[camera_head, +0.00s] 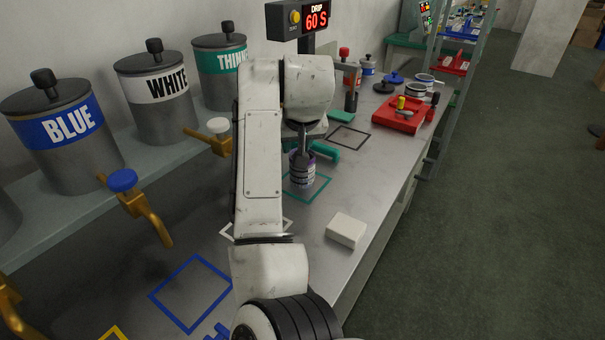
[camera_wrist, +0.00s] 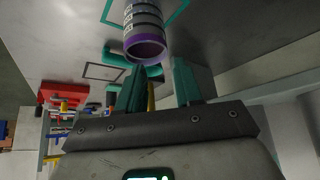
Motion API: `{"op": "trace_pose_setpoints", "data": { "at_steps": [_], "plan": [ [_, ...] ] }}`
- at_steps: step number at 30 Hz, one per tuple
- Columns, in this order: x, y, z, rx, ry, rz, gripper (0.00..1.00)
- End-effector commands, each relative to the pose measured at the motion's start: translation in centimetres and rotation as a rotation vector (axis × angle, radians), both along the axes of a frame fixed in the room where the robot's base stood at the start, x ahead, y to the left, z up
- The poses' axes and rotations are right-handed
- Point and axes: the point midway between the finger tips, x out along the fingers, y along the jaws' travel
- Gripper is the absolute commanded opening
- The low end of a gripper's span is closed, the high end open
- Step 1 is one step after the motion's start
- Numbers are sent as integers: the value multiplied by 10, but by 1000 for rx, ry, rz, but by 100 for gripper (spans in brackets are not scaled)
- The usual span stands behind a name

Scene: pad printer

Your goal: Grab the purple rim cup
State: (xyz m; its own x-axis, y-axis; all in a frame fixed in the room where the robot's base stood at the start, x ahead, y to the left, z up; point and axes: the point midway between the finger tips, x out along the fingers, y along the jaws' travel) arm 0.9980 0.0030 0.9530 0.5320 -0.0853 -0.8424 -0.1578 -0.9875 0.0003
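The purple rim cup (camera_head: 302,171) is a grey, ringed cup with a purple band at its top. It stands upright within the teal square outline on the bench. In the wrist view the cup (camera_wrist: 144,24) is at the top, its purple rim close to my gripper's fingertips. My gripper (camera_wrist: 161,68) has two teal fingers held apart with a gap between them. The cup is not seen between them; the rim lies just beyond the left fingertip, and I cannot tell if they touch. In the head view my arm partly hides this area.
A white block (camera_head: 346,231) lies near the bench's front edge. A red tray (camera_head: 398,118) with small items is farther back. Canisters marked BLUE (camera_head: 62,150) and WHITE (camera_head: 160,110) stand on the left shelf, brass taps (camera_head: 150,218) sticking out below. The bench around the white block is clear.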

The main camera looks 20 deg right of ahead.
Motion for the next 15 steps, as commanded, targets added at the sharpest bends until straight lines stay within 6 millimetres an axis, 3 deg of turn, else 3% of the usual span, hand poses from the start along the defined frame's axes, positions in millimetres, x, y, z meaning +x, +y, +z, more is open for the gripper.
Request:
{"op": "trace_pose_setpoints", "data": {
  "at_steps": [15],
  "plan": [
    [27, 2, -46, -1, -1, 1, 35]
  ]
}}
